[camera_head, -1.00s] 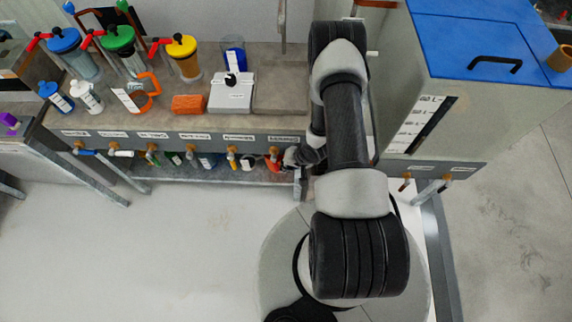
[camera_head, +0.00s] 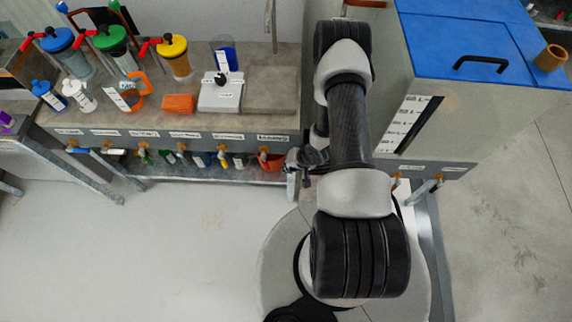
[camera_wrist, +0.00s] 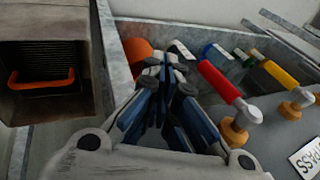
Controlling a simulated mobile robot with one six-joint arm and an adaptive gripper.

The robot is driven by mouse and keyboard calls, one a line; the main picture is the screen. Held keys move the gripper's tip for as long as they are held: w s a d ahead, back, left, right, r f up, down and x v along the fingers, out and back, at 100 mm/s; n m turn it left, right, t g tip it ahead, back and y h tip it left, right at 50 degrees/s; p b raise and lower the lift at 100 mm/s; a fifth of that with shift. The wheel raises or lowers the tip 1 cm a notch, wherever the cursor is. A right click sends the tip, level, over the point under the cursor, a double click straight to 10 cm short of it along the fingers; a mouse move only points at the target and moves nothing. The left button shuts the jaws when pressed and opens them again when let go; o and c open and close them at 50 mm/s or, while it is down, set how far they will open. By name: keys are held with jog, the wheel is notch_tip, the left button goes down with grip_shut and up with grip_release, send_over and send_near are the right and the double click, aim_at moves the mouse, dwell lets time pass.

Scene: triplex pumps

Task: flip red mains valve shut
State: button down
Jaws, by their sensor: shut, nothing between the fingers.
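The red-handled valve (camera_wrist: 220,82) is right of my gripper in the wrist view. Its red lever runs up and left from a white elbow and orange-brown body, roughly parallel to the neighbouring yellow lever. In the head view the valve's body (camera_head: 263,151) is at the right end of the row on the bench front; its lever is hard to make out there. My gripper (camera_wrist: 166,68) is shut and empty, its fingers left of the red lever with a gap visible between them. In the head view it is small and partly hidden by my arm.
A yellow-handled valve (camera_wrist: 284,76) is just right of the red one. Bottles (camera_wrist: 215,55) and an orange container (camera_wrist: 138,50) stand behind or below the valves. The blue-topped tank (camera_head: 480,45) stands right of my arm. The floor (camera_head: 170,240) before the bench is clear.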

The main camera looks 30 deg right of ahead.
jog(key=s+d+r+p, duration=0.1)
jog(key=s+d, duration=0.5)
jog(key=shift+s+d+p, duration=0.25)
jog(key=shift+p, duration=0.15)
